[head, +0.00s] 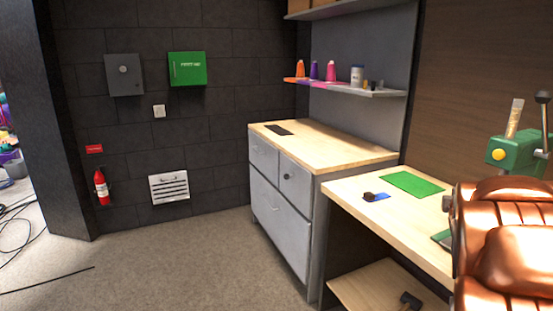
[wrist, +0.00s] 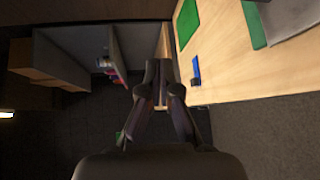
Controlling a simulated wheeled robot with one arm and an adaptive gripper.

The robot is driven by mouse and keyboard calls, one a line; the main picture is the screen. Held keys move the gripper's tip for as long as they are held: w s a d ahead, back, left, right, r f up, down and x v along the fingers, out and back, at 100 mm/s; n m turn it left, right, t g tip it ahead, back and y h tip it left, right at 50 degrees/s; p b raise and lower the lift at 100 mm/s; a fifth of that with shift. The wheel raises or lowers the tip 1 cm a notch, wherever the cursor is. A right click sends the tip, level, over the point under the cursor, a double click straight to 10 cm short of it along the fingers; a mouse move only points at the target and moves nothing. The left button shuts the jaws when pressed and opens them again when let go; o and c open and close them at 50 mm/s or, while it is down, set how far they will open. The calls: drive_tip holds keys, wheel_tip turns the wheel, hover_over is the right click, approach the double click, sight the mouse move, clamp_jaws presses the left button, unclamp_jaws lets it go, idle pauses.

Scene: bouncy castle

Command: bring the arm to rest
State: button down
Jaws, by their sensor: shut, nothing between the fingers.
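My gripper (wrist: 160,104) shows in the wrist view, with its dark fingers together and nothing between them. It hangs in free air, apart from the workbench (wrist: 245,75), whose wooden top lies to the right in that view. The head view does not show the gripper's fingers. Copper-coloured padded parts (head: 510,245) fill the lower right of the head view.
The workbench top (head: 350,192) bears a green mat (head: 413,184), a small blue item (head: 380,197) and a green machine (head: 520,150). A grey drawer cabinet (head: 280,205) stands beside it under a shelf of spools (head: 345,88). The carpet at left is mostly clear, with cables.

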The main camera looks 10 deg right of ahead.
drive_tip(key=s+a+f+m+g+y, duration=0.45)
drive_tip(key=s+a+f, duration=0.5)
drive_tip(key=a, duration=0.35)
drive_tip(key=s+a+f+m+g+y, duration=0.3)
drive_tip(key=s+a+f+m+g, duration=0.25)
drive_tip(key=s+a+f, duration=0.55)
drive_tip(key=s+a+r+m+g+y, duration=0.1)
drive_tip(key=s+a+g, duration=0.2)
drive_tip(key=s+a, duration=0.45)
drive_tip(key=s+a+m+g+y, duration=0.1)
drive_tip(key=s+a+g, duration=0.3)
drive_tip(key=s, duration=0.6)
wheel_tip(320, 180, up, 16)
drive_tip(key=w+t+p, duration=0.1)
drive_tip(key=t+p, duration=0.1)
drive_tip(key=p, duration=1.2)
drive_tip(key=shift+w+a+f, duration=0.2)
drive_tip(key=shift+a+f, duration=0.05)
drive_tip(key=shift+a, duration=0.1)
